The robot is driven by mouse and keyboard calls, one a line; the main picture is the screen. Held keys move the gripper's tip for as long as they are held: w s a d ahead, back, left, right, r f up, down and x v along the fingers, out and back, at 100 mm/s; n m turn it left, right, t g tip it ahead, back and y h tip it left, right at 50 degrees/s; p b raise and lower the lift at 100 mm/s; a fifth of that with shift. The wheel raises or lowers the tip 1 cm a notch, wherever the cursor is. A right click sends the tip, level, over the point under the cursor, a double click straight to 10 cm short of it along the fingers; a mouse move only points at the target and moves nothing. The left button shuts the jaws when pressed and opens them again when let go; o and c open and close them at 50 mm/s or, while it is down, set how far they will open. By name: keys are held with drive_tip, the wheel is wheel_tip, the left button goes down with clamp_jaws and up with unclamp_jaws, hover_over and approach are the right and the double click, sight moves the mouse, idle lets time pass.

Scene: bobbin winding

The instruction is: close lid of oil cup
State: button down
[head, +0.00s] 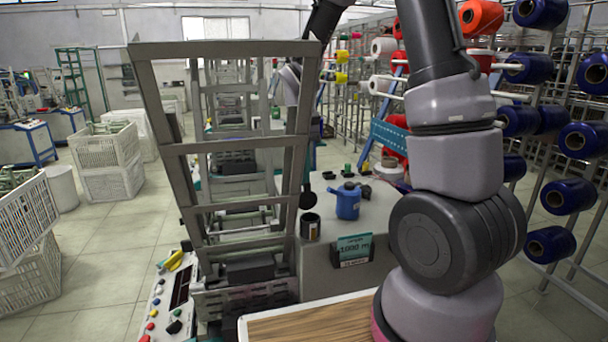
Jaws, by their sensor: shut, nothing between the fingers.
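The oil cup (311,230) is a small dark cup with a pale label, standing upright on the grey machine top beside the metal frame. A dark round piece (307,201), which looks like its lid, stands raised above the cup's rear rim, so the cup looks open. My arm rises from the right, passes out at the top and comes down behind the frame, where a grey wrist link (290,78) partly shows.
A blue pot (347,202) stands right of the cup, with small dark parts (340,174) behind it. The tall metal frame (223,150) blocks the left side. Blue bobbins (550,244) hang on the right rack.

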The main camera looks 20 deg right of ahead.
drive_tip(key=shift+s, duration=0.25)
drive_tip(key=shift+s+r, duration=0.1)
drive_tip(key=shift+s, duration=1.2)
drive_tip(key=shift+s+f, duration=0.2)
drive_tip(key=shift+s, duration=0.45)
drive_tip(key=shift+s+f, duration=0.15)
drive_tip(key=shift+s, duration=0.45)
